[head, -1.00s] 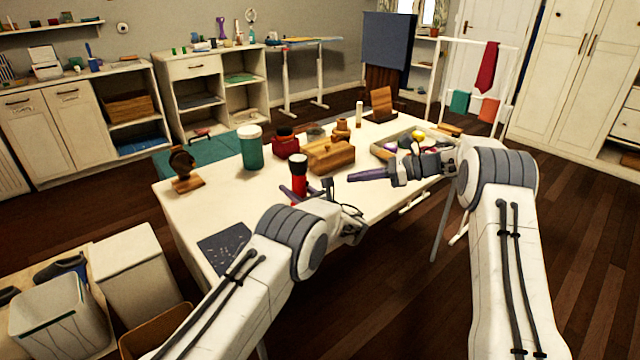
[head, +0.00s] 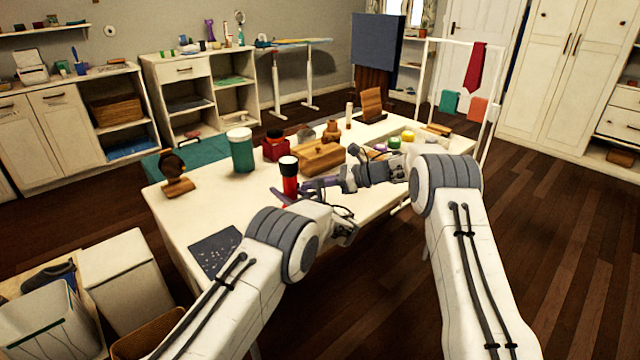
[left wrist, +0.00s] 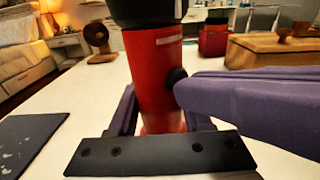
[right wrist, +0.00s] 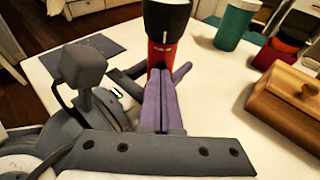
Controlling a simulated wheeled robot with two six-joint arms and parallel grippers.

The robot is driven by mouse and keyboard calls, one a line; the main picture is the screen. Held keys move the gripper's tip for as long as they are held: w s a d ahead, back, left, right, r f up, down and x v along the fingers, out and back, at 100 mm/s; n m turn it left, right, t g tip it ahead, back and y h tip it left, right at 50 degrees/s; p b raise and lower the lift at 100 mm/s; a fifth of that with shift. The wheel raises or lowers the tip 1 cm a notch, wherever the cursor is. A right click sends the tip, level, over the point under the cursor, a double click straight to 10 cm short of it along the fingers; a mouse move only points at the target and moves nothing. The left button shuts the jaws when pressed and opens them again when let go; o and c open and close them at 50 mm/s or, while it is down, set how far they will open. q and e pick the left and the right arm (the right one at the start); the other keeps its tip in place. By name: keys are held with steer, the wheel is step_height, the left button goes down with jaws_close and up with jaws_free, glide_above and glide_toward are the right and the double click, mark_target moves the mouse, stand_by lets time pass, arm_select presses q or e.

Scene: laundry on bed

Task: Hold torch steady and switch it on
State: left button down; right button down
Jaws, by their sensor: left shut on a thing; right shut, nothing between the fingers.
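The torch (head: 289,178) is red with a black head. It stands upright near the table's front edge, with its head at the top. My left gripper (head: 292,197) is shut around its red body; its purple fingers flank the torch in the left wrist view (left wrist: 160,122). A round black button (left wrist: 176,78) sits on the torch's side. My right gripper (head: 306,186) is shut and empty, its fingertips at the button. In the left wrist view its finger tip overlaps the button's lower edge; I cannot tell whether it presses.
A wooden box (head: 320,158) stands just behind the torch. A green canister (head: 241,152) and a red jar (head: 275,147) stand farther back. A dark mat (head: 214,250) lies at the left front.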

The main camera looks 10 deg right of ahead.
steer(key=shift+w+a, duration=0.2)
steer(key=shift+a, duration=0.7)
steer(key=v, duration=1)
steer(key=shift+d, duration=0.2)
steer(key=shift+r, duration=0.15)
steer(key=d+f+y, duration=0.2)
steer(key=d, duration=0.1)
steer(key=s+d+f+y, duration=0.1)
steer(key=d, duration=0.1)
steer(key=shift+s+d+f+t, duration=0.1)
steer(key=shift+d+f+t, duration=0.1)
steer(key=shift+d+t, duration=0.1)
steer(key=shift+a, duration=0.2)
steer(key=x, duration=1.3)
steer(key=shift+a, duration=0.4)
